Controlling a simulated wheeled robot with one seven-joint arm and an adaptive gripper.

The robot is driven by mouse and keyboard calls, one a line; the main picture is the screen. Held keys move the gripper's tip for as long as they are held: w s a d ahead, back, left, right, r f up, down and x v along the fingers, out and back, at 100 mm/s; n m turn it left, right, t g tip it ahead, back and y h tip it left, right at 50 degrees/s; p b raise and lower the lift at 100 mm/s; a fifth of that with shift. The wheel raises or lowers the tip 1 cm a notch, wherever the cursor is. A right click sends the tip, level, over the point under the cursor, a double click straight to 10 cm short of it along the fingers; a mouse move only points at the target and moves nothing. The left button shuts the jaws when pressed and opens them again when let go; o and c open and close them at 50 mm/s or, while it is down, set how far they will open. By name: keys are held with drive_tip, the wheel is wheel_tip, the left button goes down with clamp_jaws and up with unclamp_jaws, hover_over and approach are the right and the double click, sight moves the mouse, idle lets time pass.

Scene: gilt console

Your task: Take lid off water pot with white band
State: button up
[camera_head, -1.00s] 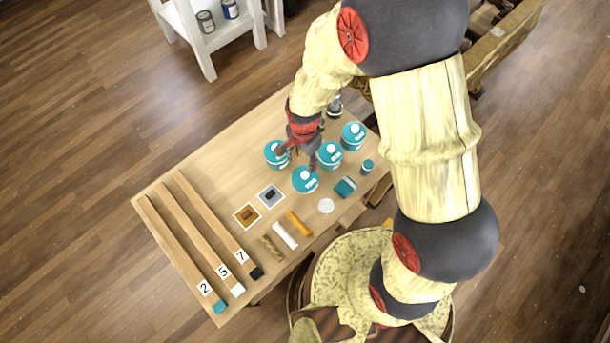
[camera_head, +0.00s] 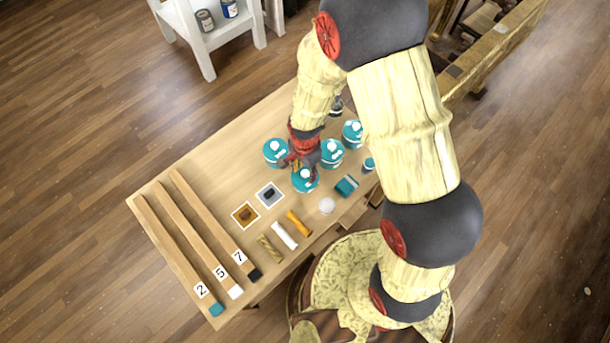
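Several teal pots with lids and pale knobs stand on the wooden table (camera_head: 200,165). One pot (camera_head: 276,153) is at the left, one (camera_head: 305,180) at the front, one (camera_head: 332,153) in the middle right, and one (camera_head: 353,133) at the back right. Pale bands show on some of them, but I cannot tell which pot is the one with the white band. My gripper (camera_head: 299,167) is low over the front pot, between it and the left pot. Its fingers look spread, but whether they touch the front lid is unclear.
Two framed tiles (camera_head: 269,195), small rolls (camera_head: 285,235), a white disc (camera_head: 327,205), a teal block (camera_head: 347,186) and a small teal jar (camera_head: 369,164) lie along the front. A white shelf (camera_head: 207,45) stands behind.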

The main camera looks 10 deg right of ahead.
drive_tip(key=shift+c, duration=1.2)
clamp_jaws()
